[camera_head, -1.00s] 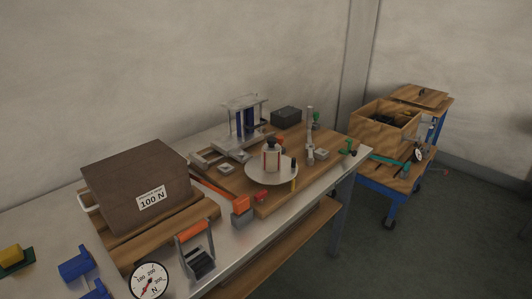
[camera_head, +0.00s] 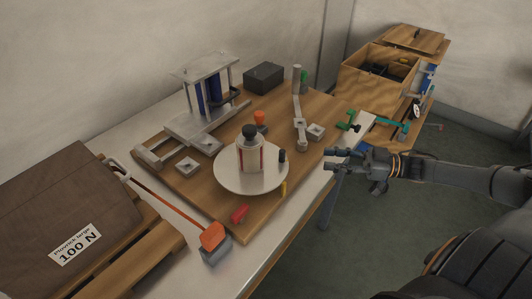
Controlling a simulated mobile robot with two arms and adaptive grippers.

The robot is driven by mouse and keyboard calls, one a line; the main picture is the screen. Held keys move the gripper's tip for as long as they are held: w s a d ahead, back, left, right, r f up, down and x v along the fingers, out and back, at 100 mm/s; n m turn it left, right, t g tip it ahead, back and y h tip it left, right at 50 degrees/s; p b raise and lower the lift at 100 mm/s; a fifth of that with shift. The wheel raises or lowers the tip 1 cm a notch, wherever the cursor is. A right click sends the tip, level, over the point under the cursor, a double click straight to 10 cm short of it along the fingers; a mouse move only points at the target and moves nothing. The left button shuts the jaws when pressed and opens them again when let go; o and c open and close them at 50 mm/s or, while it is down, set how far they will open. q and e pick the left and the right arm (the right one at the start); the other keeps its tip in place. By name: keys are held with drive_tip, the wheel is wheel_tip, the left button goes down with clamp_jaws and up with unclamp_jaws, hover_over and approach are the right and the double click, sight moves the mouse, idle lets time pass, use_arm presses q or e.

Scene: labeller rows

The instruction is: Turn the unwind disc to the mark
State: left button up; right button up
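The unwind disc (camera_head: 230,181) is a white round plate lying flat on the wooden board. A white bottle (camera_head: 250,157) with a dark cap and red stripes stands upright at its middle. A small black peg (camera_head: 282,156) stands on the disc near its right edge. A small yellow marker (camera_head: 284,189) is at the disc's front right rim; it may be the mark. My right gripper (camera_head: 328,159) is right of the disc, apart from it, past the board's edge. Its fingers look parted, with nothing between them. My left gripper is not in view.
A red piece (camera_head: 240,214) lies in front of the disc. A post with an arm (camera_head: 299,110) and green clamps (camera_head: 348,122) stand behind right. A metal press frame (camera_head: 206,95) stands behind left.

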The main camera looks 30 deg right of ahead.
sight(282, 161)
drive_tip(key=x, duration=0.4)
drive_tip(key=r+x, duration=0.1)
drive_tip(key=x, duration=0.7)
drive_tip(key=shift+s+a+r, duration=0.3)
drive_tip(key=shift+s+a, duration=0.1)
drive_tip(key=shift+x, duration=0.85)
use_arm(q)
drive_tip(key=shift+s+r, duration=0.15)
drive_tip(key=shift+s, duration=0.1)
use_arm(e)
drive_tip(key=shift+f, duration=0.1)
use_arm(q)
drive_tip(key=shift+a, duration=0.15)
use_arm(e)
clamp_jaws()
